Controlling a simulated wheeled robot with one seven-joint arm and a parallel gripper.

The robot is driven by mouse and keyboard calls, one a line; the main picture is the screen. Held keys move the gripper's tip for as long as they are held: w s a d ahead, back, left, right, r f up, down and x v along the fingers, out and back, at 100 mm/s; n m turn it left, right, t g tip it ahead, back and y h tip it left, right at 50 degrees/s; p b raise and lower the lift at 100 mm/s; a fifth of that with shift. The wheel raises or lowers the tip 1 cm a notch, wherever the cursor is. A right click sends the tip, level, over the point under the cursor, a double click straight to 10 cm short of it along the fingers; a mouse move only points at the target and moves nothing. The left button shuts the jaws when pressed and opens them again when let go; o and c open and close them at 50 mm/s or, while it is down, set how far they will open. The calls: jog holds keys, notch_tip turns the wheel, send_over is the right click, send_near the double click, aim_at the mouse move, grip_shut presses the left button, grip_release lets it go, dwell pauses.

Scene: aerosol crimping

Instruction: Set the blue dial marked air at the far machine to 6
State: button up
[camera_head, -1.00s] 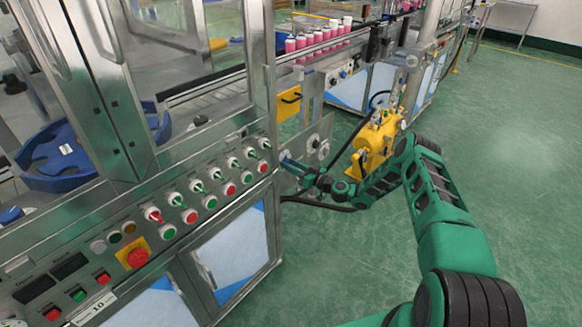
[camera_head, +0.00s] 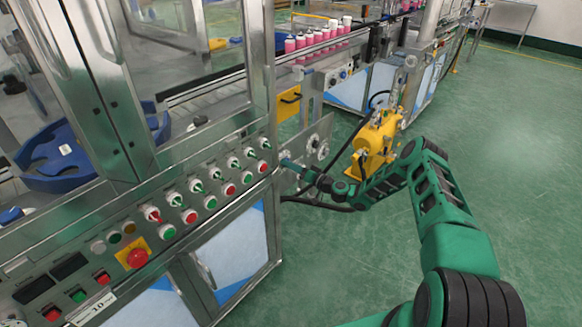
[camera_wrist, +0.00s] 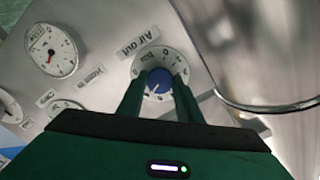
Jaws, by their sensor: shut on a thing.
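The blue dial (camera_wrist: 159,80) sits on a metal panel in the wrist view, with a pale numbered scale ring (camera_wrist: 176,62) around it. A label (camera_wrist: 138,42) reading "Air out" is beside it. A white mark shows on the dial's face, but I cannot tell exactly which number it points to. My gripper (camera_wrist: 158,92) has one finger on each side of the dial and is shut on it. In the head view my gripper (camera_head: 289,163) reaches the small panel (camera_head: 318,142) at the end of the near machine; the dial is not clear there.
A white gauge (camera_wrist: 50,50) with a red needle is on the same panel. A curved metal rod (camera_wrist: 270,106) passes at the right. In the head view, a yellow unit (camera_head: 376,140) stands close beside my arm. Green floor is free at the right.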

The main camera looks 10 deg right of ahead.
jog(key=shift+w+d, duration=0.15)
jog(key=shift+d, duration=0.35)
jog(key=o, duration=1)
jog(key=shift+f, duration=0.1)
jog(key=shift+o, duration=0.2)
jog(key=shift+a, duration=0.25)
jog(key=v, duration=1.1)
